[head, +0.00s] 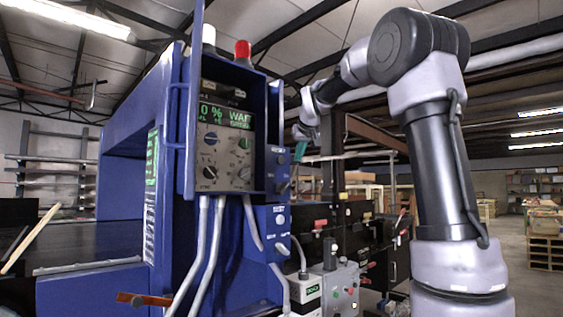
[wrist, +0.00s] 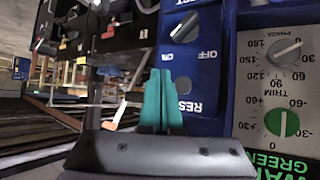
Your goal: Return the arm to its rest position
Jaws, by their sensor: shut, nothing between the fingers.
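My gripper (head: 297,158) is raised beside the right side of the blue detector cabinet (head: 130,165) in the head view. Its teal fingers are together and empty in the wrist view (wrist: 161,78). They are in front of a blue switch panel with an ON/OFF knob (wrist: 184,27) and a round RESET button (wrist: 183,85). I cannot tell whether the fingertips touch the panel. My arm is bent, rising on the right and reaching left at the top.
A control panel (head: 226,145) with knobs and a green display is on the cabinet front. A red-capped lamp (head: 243,50) tops it. Grey boxes with switches (head: 341,283) stand low beside my arm. Pallets (head: 543,250) are far right, with open floor nearby.

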